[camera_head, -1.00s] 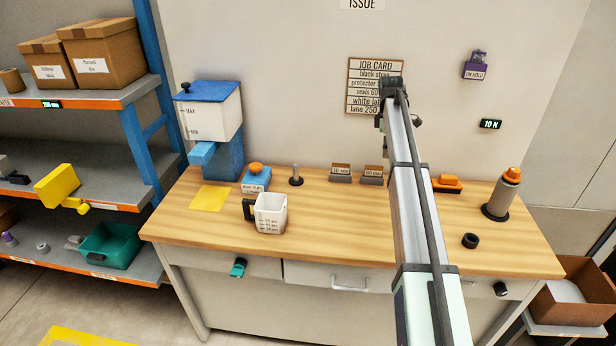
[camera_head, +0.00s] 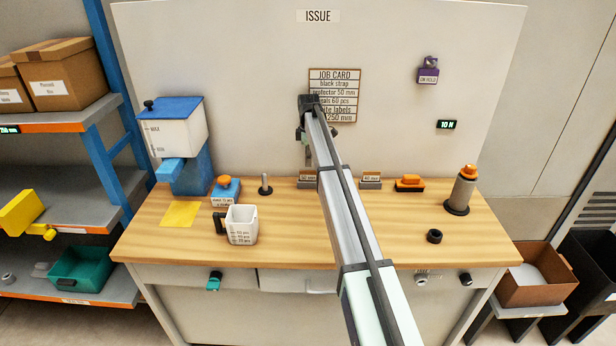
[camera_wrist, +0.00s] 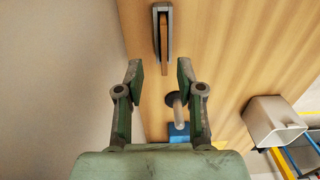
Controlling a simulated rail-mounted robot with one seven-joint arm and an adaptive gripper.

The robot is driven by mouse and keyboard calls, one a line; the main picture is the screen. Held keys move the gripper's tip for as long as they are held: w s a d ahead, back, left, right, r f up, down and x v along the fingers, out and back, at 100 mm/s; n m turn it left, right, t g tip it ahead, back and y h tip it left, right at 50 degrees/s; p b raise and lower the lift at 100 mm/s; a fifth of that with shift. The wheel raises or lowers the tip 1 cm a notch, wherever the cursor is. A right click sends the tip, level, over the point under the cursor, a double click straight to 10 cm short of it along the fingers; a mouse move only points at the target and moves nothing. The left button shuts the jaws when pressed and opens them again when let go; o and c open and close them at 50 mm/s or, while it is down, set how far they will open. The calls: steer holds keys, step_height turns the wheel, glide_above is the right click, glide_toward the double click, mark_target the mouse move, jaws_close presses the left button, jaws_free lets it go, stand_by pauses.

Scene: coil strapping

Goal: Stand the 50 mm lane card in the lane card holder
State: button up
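Small card stands are in a row at the back of the bench. A left stand with a card (camera_head: 307,178) and a right one (camera_head: 371,179) show on either side of my arm; their print is too small to read surely. The wrist view shows one card in a grey stand (camera_wrist: 163,40) from above, edge-on, beyond my fingertips. My gripper (camera_wrist: 157,68) is open and empty, apart from that card; in the head view my gripper (camera_head: 308,148) is in front of the job card board. I cannot make out which thing is the lane card holder.
A peg (camera_head: 265,185), a blue block with orange knob (camera_head: 226,190) and a white cup (camera_head: 241,225) stand left. An orange tool (camera_head: 409,183), black ring (camera_head: 434,236) and grey cylinder (camera_head: 463,190) are right. The bench front is mostly clear.

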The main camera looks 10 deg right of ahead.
mark_target(308, 173)
steer(key=shift+s+a+f+p, duration=0.15)
steer(key=shift+f+p, duration=0.65)
steer(key=shift+f, duration=0.9)
steer(key=shift+s+d+f+p, duration=0.1)
steer(key=shift+f+p, duration=0.65)
steer(key=shift+f, duration=0.9)
jaws_close()
